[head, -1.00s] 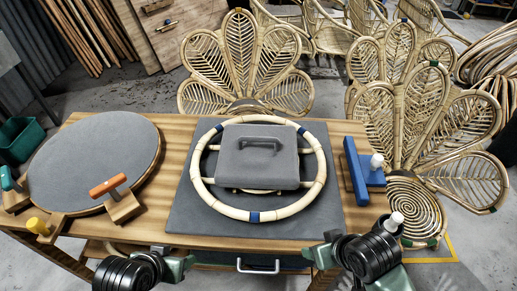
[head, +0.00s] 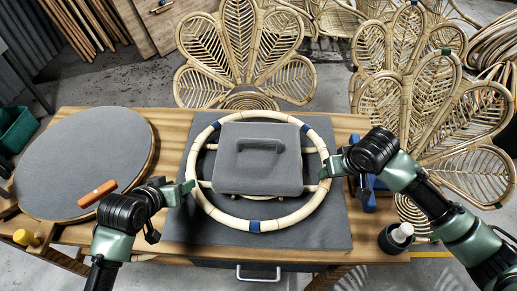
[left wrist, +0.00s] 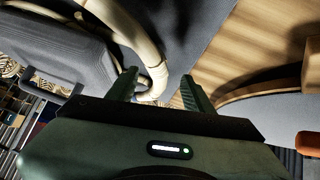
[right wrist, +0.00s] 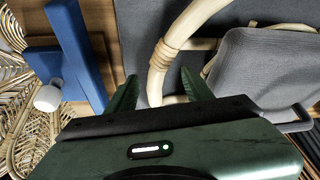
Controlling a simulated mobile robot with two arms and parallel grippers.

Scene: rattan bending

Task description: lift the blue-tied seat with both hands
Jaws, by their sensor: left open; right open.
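The blue-tied seat is a round rattan ring (head: 283,221) with blue bindings and cross rails, lying on a dark grey mat (head: 330,228). A grey padded block with a handle (head: 258,178) rests on its middle. My left gripper (head: 188,187) is at the ring's left side. In the left wrist view the ring (left wrist: 152,62) shows between its open fingers (left wrist: 160,88). My right gripper (head: 327,166) is at the ring's right side. In the right wrist view the ring (right wrist: 158,72) shows between its open fingers (right wrist: 158,90). Contact cannot be made out.
A round grey panel (head: 75,160) with an orange-handled clamp (head: 97,194) lies left on the wooden table (head: 170,135). A blue block (right wrist: 75,50) stands close to my right gripper. Petal-shaped rattan chair backs (head: 245,50) stand behind the table.

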